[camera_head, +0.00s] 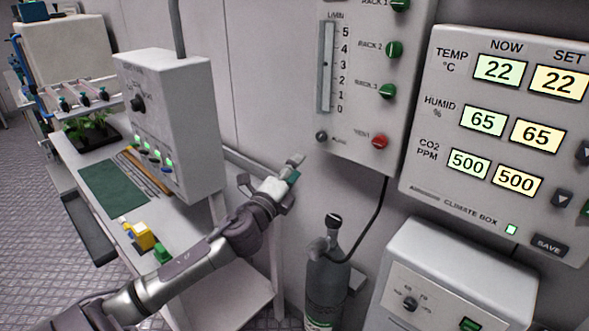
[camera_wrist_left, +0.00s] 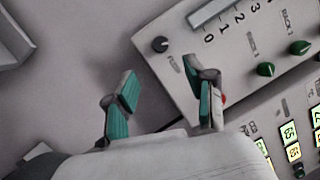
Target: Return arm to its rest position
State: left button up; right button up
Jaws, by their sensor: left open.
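My left arm (camera_head: 190,265) reaches in from the lower left of the head view. Its left gripper (camera_head: 292,172) is in front of the wall, just left of and below the flow panel. In the left wrist view the left gripper (camera_wrist_left: 165,103) has its two green-padded fingers apart with nothing between them. The grey wall and the lower corner of the flow panel show behind the fingers. My right gripper is in neither view.
The flow panel (camera_head: 338,140) has green knobs and a red one. The climate box (camera_head: 450,195) hangs to its right. A gas cylinder (camera_head: 327,285) stands below. At left, a white bench (camera_head: 185,235) bears a control box (camera_head: 190,125), a green mat (camera_head: 113,188) and small blocks.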

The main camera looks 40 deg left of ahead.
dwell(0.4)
